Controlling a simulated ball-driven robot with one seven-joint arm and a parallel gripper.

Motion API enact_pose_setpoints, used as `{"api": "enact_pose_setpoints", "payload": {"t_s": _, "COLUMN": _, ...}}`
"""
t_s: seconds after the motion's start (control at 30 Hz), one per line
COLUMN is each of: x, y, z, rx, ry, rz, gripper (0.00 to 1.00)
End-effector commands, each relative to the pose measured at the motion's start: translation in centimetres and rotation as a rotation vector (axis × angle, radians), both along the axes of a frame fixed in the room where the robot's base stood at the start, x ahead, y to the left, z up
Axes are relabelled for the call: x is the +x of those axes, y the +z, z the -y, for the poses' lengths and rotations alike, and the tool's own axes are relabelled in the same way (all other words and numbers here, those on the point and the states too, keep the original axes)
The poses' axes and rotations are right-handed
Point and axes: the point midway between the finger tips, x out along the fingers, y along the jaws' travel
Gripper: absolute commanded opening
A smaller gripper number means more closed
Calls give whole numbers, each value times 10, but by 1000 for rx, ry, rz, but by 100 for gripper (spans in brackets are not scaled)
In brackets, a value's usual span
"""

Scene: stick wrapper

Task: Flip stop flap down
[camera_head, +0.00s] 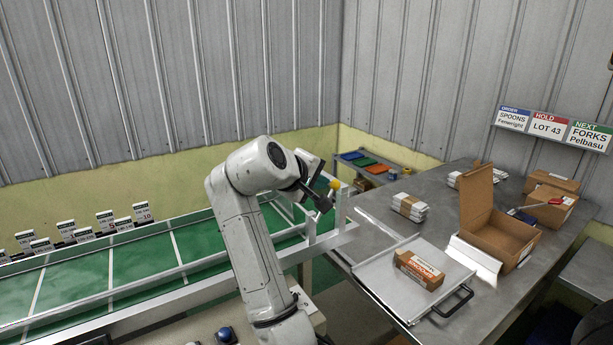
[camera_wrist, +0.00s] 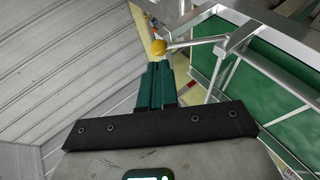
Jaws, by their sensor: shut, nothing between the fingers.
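The stop flap's lever appears to be the rod with a yellow ball knob (camera_head: 335,184) at the end of the green conveyor (camera_head: 190,243). In the wrist view the yellow knob (camera_wrist: 159,47) sits just beyond my fingertips, with its pale rod running right to the metal frame. My gripper (camera_head: 325,201) is shut and empty, close beside the knob. In the wrist view its green fingers (camera_wrist: 155,70) are together and point at the knob; whether they touch it I cannot tell. The flap plate itself is not clear in either view.
A metal table (camera_head: 440,195) on the right holds a sliding tray (camera_head: 385,277) with a brown carton (camera_head: 420,270), an open cardboard box (camera_head: 497,235) and white bundles (camera_head: 410,207). Conveyor rails and upright posts (camera_head: 341,210) stand close to my gripper. Small label cards line the conveyor's far left side.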

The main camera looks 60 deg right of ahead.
Motion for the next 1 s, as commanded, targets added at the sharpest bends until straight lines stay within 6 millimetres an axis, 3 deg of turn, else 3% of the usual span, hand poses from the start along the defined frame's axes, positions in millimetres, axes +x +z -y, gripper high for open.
{"api": "enact_pose_setpoints", "payload": {"t_s": 0.3, "x": -4, "y": -19, "z": 34, "rx": 0, "ry": 0, "rz": -1, "gripper": 0}}
{"api": "enact_pose_setpoints", "payload": {"t_s": 1.0, "x": -9, "y": -19, "z": 44, "rx": 1, "ry": 0, "rz": -2, "gripper": 0}}
